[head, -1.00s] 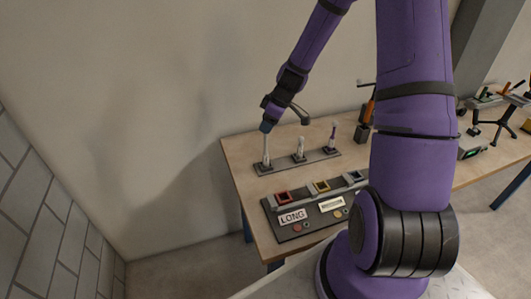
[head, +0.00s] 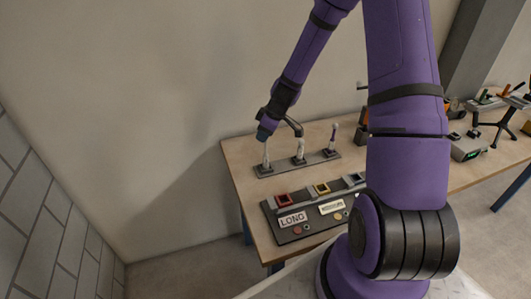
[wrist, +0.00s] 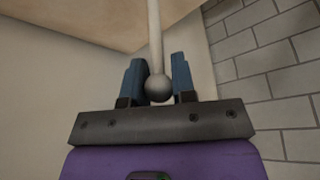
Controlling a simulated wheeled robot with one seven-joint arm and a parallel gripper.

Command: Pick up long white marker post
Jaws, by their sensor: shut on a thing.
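The long white marker post (head: 266,158) stands upright in the leftmost holder of a dark rack (head: 318,158) on the table. My gripper (head: 264,135) is at its top in the head view. In the wrist view the post (wrist: 154,35) runs up between the two blue fingers of my gripper (wrist: 158,80), with its grey ball end near the palm. My gripper is shut on the post. The post's foot is still at the holder in the head view.
A dark panel (head: 290,237) with coloured square frames and a label lies in front. Bare wall is behind and left.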

